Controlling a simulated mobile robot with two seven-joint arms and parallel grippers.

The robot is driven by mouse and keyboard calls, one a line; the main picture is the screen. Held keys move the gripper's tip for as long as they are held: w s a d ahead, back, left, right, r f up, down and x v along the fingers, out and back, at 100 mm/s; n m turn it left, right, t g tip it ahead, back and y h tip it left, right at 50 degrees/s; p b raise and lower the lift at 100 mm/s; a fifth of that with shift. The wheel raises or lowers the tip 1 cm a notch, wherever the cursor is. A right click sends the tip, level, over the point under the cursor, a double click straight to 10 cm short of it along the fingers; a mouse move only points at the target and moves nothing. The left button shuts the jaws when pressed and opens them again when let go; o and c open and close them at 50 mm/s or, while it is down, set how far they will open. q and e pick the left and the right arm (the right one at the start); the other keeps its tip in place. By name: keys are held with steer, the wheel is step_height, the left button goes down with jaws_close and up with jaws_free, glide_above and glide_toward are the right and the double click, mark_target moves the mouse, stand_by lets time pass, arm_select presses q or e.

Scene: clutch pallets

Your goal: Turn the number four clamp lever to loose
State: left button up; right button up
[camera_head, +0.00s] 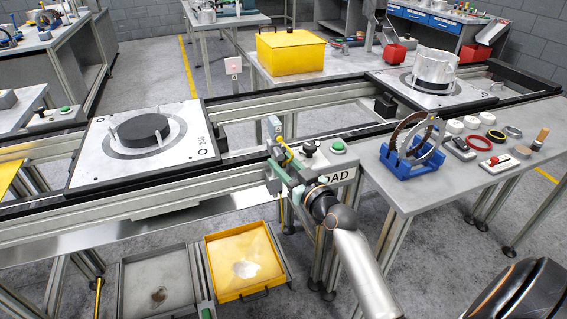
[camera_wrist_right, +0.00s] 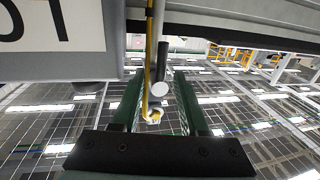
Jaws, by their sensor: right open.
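My right gripper (camera_head: 283,170) is at the front rail of the conveyor, beside the control box with "OAD" legible. In the right wrist view its two green fingers (camera_wrist_right: 158,88) stand apart. A grey rod with a pale round end (camera_wrist_right: 161,88), perhaps the clamp lever, shows between them, with a gap on each side. A yellow cable or rod (camera_wrist_right: 149,60) runs close beside it. In the head view a grey upright part with yellow on it (camera_head: 274,128) stands just behind the gripper. No number is legible on it, and the gripper partly hides it. My left gripper is out of view.
A pallet with a dark disc (camera_head: 140,131) lies on the conveyor at left. Another pallet (camera_head: 432,90) carries a metal drum. The control box has a black knob (camera_head: 309,148) and green button (camera_head: 338,146). A blue stand with rings (camera_head: 411,158) is at right. A yellow tray (camera_head: 243,260) is below.

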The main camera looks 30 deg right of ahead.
steer(key=shift+c, duration=0.3)
jaws_close()
